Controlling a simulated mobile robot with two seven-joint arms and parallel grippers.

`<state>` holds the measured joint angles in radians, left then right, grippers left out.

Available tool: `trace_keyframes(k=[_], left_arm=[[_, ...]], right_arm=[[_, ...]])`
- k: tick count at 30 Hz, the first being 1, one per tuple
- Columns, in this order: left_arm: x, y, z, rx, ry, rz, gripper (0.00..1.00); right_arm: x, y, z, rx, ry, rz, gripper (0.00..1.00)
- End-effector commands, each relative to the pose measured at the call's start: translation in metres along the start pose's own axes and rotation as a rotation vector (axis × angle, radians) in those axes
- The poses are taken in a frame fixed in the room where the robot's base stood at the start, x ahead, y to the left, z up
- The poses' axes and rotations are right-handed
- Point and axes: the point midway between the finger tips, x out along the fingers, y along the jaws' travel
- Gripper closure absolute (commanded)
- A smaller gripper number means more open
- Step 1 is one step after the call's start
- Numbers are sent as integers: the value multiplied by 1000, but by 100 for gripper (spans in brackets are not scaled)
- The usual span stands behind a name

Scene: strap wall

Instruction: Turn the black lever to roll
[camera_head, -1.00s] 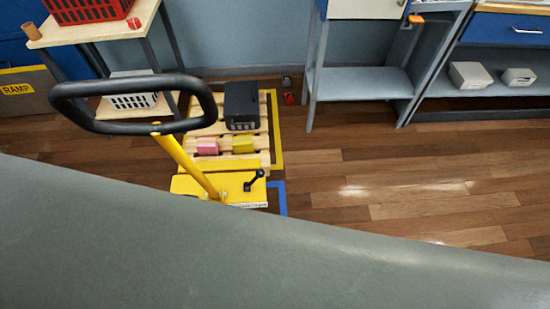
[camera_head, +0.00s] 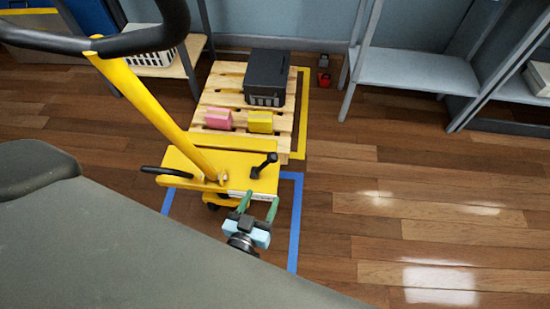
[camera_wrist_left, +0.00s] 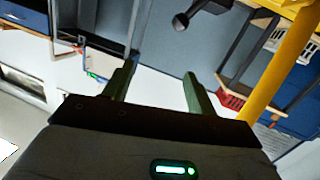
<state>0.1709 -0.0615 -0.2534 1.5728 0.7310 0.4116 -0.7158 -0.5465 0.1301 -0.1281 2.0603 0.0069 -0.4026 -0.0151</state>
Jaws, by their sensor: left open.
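The black lever (camera_head: 264,165) is a short arm with a round knob. It stands tilted up to the right on the yellow body (camera_head: 185,160) of a pallet jack. The lever also shows at the top of the left wrist view (camera_wrist_left: 198,12). My left gripper (camera_head: 259,202) is open and empty, just in front of the lever, its green fingers apart from it. The fingers also show in the left wrist view (camera_wrist_left: 160,72). A white label strip on the jack's front edge is partly hidden by the fingers. My right gripper is not in view.
The jack's yellow handle post (camera_head: 150,105) rises left of the lever to a black loop handle (camera_head: 165,35). Behind is a wooden pallet (camera_head: 225,80) with a black box (camera_head: 267,77), a pink block (camera_head: 218,118) and a yellow block (camera_head: 260,122). Floor at right is clear.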

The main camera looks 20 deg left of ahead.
Motion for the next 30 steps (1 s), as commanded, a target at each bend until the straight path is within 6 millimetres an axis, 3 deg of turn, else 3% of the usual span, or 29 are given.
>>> trace_keyframes(k=[1, 6, 12, 18, 30], left_arm=[[20, -1, 16, -8, 33, -39, 43], [74, -7, 31, -20, 122, -188, 43], [114, -12, 47, -23, 156, -323, 43], [128, -14, 51, -22, 161, -379, 43], [133, -13, 48, -23, 165, -382, 43]], right_arm=[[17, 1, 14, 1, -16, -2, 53], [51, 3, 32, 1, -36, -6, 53], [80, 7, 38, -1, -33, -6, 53], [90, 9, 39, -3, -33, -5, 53], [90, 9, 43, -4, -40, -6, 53]])
